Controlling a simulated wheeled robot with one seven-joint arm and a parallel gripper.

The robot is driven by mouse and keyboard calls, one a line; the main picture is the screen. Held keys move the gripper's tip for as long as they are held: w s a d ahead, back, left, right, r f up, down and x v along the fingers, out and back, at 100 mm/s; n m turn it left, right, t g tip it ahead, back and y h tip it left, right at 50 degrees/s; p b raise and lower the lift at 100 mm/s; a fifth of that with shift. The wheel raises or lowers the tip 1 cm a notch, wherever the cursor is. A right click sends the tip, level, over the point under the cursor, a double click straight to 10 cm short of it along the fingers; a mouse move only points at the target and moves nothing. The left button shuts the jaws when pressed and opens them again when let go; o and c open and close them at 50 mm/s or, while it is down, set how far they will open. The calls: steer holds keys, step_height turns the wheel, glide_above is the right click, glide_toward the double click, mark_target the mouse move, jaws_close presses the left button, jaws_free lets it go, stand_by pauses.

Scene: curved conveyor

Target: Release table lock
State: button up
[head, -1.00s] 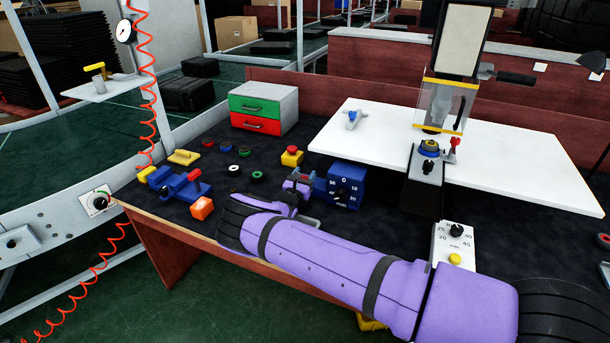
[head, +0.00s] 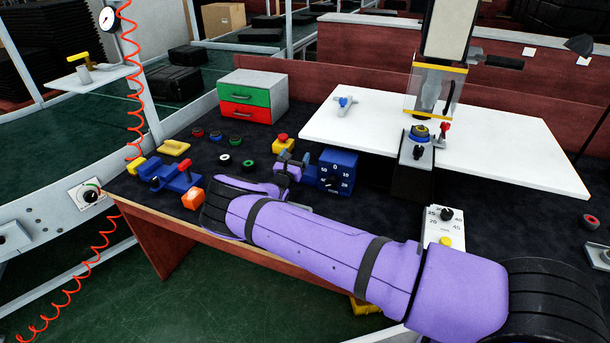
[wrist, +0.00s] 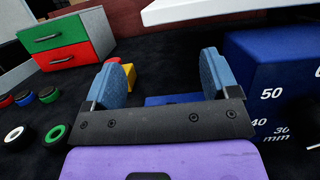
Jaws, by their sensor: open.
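My gripper (head: 292,160) is open and empty, low over the dark tabletop, just left of the blue dial box (head: 338,171). In the wrist view its two blue fingers (wrist: 163,80) are spread apart. A blue surface (wrist: 168,100) shows low between them, and the dial box (wrist: 270,85) stands right of the right finger. I cannot tell for sure which part is the table lock. A small grey fitting with a blue knob (head: 344,104) sits on the white table (head: 520,150). A red lever (head: 444,130) stands beside the machine's pedestal.
A yellow block with a red top (head: 283,143) is close behind my gripper. A green-and-red drawer box (head: 253,97) stands at the back left. Several coloured rings lie before it. A blue vise-like fixture (head: 170,175) and an orange block (head: 193,198) are near the left edge.

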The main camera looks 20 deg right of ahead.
steer(key=s+r, duration=0.2)
steer(key=s, duration=1.4)
steer(key=shift+d, duration=0.3)
steer(key=shift+r, duration=0.1)
steer(key=s+d+r+m+g+y, duration=0.1)
steer(key=s+d+r+m+g, duration=0.7)
steer(key=r+m, duration=0.25)
steer(key=s+d+r+m+g+y, duration=0.2)
steer(key=s+d+r+m+g, duration=0.4)
steer(key=s+r+m+g, duration=0.45)
steer(key=s+a+r+m+t+y, duration=0.2)
steer(key=s+r+m+t+y, duration=0.1)
steer(key=s+r, duration=0.7)
steer(key=s+a+r+m+t+y, duration=0.2)
steer(key=s+r+m+t+y, duration=0.2)
steer(key=s+r, duration=0.6)
steer(key=s+y, duration=0.2)
steer(key=s, duration=0.1)
steer(key=shift+s+r+m, duration=0.2)
steer(key=shift+r+m, duration=0.05)
steer(key=shift+m, duration=0.15)
